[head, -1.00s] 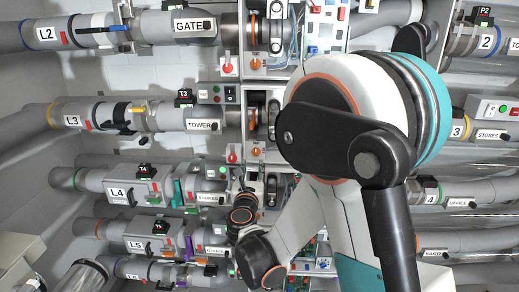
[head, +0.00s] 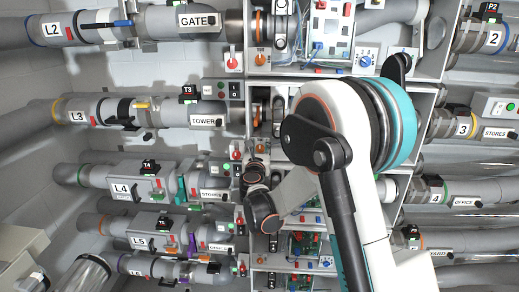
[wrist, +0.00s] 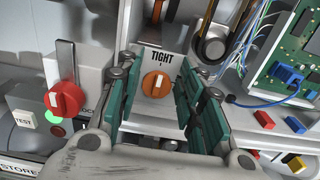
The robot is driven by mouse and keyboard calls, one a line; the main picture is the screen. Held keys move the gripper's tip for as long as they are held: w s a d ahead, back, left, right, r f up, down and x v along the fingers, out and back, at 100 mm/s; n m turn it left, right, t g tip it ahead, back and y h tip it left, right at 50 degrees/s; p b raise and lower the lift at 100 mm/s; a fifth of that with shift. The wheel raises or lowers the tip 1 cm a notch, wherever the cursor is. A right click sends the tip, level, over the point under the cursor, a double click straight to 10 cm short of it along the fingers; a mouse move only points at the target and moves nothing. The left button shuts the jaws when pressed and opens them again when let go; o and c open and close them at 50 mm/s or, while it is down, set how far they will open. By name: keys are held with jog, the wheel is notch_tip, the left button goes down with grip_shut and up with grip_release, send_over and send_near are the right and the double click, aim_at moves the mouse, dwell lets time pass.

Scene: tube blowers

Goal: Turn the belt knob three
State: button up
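An orange knob (wrist: 156,84) with a pale pointer bar sits on a light panel under the word TIGHT in the wrist view. My gripper (wrist: 160,72) is open, with one green-padded finger on each side of the knob. The knob shows between the fingers, and I see no clear contact. In the head view my gripper (head: 256,165) is at the panel column right of the L3 tube (head: 105,113); its fingertips are too small to read there. The number of this knob does not show in the wrist view.
A red knob (wrist: 66,99) with an upright grey lever and a TEST button (wrist: 23,119) lie left of my gripper. A green circuit board (wrist: 292,50), loose-looking wires and coloured blocks (wrist: 295,125) lie to the right. Tubes fill both sides of the head view.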

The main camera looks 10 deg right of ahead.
jog(key=c, duration=0.7)
jog(key=shift+c, duration=0.2)
jog(key=shift+m, duration=0.3)
jog(key=m+b, duration=0.1)
jog(key=m, duration=0.3)
jog(key=d+m+b, duration=0.1)
jog(key=m, duration=0.1)
jog(key=shift+s+f+b, duration=0.2)
jog(key=shift+f+b, duration=0.05)
jog(key=shift+b, duration=0.1)
jog(key=m, duration=0.2)
jog(key=m+b, duration=0.1)
jog(key=m, duration=0.2)
jog(key=shift+s+d+f+m+b, duration=0.1)
jog(key=shift+d+f+m+b, duration=0.1)
jog(key=shift+f+m+b, duration=0.15)
jog(key=m, duration=0.3)
jog(key=m+b, duration=0.1)
jog(key=m, duration=0.1)
jog(key=shift+d+f+m, duration=0.1)
jog(key=shift+f+m, duration=0.15)
jog(key=shift+f, duration=0.05)
